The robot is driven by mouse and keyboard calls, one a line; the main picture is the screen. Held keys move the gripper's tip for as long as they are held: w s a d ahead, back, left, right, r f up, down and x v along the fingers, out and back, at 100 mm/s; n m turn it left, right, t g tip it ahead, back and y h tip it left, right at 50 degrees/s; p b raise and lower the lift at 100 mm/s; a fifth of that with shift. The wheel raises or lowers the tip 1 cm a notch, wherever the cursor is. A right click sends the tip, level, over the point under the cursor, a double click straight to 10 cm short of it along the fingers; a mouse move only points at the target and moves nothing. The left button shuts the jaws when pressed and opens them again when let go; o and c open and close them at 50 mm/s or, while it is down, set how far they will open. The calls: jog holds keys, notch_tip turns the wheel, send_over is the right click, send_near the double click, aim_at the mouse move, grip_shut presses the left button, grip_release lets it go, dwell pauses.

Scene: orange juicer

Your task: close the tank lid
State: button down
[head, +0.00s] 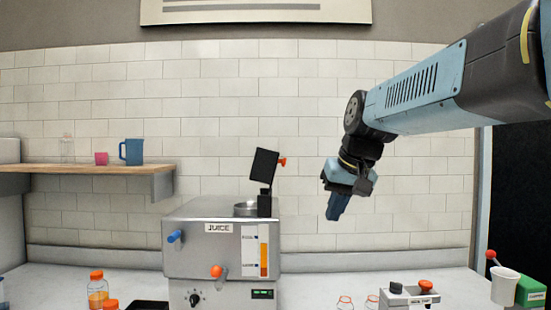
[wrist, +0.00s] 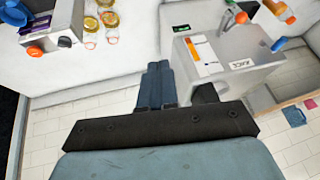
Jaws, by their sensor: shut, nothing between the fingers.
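The juicer (head: 200,245) is a grey metal box marked JUICE, standing on the counter. Its tank lid (head: 264,166) is a black panel with an orange knob (head: 283,161), raised and tilted open on a black post. The round metal tank opening (head: 245,208) shows at the top beside the post. My gripper (head: 334,214) is shut and empty, pointing down in the air to the right of the lid and apart from it. In the wrist view the shut fingers (wrist: 158,70) are left of the juicer (wrist: 225,50); a dark part beside them may be the lid, mostly hidden.
A shelf (head: 90,168) with a blue jug (head: 131,152) and a pink cup (head: 101,158) is at the left. Orange-capped bottles (head: 97,290) stand at the front left. A small grey control box (head: 410,295) and a white cup (head: 505,286) are at the right. The wall is close behind.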

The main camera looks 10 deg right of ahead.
jog(key=w+d+r+y, duration=0.2)
jog(key=w+d+r, duration=0.1)
jog(key=w+r, duration=0.65)
jog(key=w+d+r+y, duration=0.1)
jog(key=w+d+r, duration=0.45)
jog(key=w, duration=0.75)
jog(key=w+a+f, duration=0.5)
jog(key=a, duration=0.4)
jog(key=shift+w+a+t, duration=0.25)
jog(key=shift+w+t, duration=0.15)
jog(key=shift+a, duration=0.1)
